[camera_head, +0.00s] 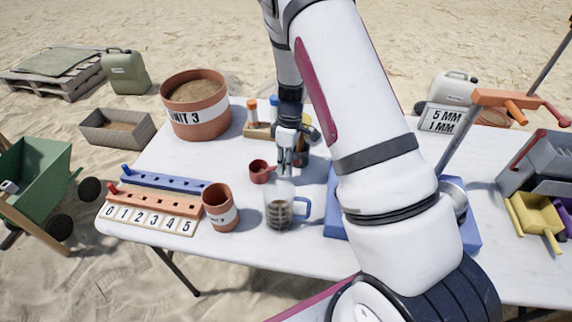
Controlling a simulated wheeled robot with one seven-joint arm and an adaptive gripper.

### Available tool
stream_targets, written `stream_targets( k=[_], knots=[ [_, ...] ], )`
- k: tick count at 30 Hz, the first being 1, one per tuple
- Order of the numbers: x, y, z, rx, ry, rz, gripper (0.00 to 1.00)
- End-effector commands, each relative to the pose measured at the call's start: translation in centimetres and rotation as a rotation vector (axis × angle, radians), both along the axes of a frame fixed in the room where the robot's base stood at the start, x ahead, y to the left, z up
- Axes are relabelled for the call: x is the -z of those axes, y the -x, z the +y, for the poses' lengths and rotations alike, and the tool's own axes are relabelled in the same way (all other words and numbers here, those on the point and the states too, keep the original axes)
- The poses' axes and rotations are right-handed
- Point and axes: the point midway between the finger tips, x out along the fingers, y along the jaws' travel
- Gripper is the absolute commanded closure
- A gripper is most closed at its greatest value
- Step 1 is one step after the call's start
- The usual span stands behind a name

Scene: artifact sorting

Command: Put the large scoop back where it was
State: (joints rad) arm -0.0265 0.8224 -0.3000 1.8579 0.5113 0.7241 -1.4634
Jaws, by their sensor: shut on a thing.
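A small round red scoop (261,173) shows near the middle of the table, just left of my fingertips. My gripper (288,160) points down and is shut, apparently on the scoop's handle; the grip itself is too small to see clearly. The scoop is upright or nearly so, and I cannot tell whether it touches the table. A clear jug (280,207) with a blue handle and dark grains inside stands just in front of the gripper. A dark cup (302,154) stands behind my fingers, partly hidden by them.
A terracotta cup (220,208) and a numbered peg board (150,218) stand left of the jug. A large sand-filled pot (196,108) and a rack of bottles (258,130) stand behind. My arm hides much of a blue apparatus (337,222). Yellow scoop-like trays (538,217) are at far right.

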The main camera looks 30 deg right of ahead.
Motion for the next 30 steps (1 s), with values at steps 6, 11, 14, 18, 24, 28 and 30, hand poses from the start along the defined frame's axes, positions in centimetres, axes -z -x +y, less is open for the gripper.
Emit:
stream_targets(
  k=[6, 11, 14, 18, 24, 28, 30],
  knots=[
    [0.2, 0.0, 0.0, 0.000, 0.000, 0.000, 0.69],
    [0.2, 0.0, 0.0, 0.000, 0.000, 0.000, 0.69],
    [0.2, 0.0, 0.0, 0.000, 0.000, 0.000, 0.69],
    [-0.7, -0.1, -0.1, 0.000, 0.000, -0.001, 0.69],
    [-4.1, -0.7, -0.6, 0.001, -0.001, -0.005, 0.69],
    [-6.9, -1.1, -1.0, 0.000, 0.000, -0.006, 0.69],
    [-8.2, -1.3, -1.2, 0.000, 0.000, -0.004, 0.69]
  ],
)
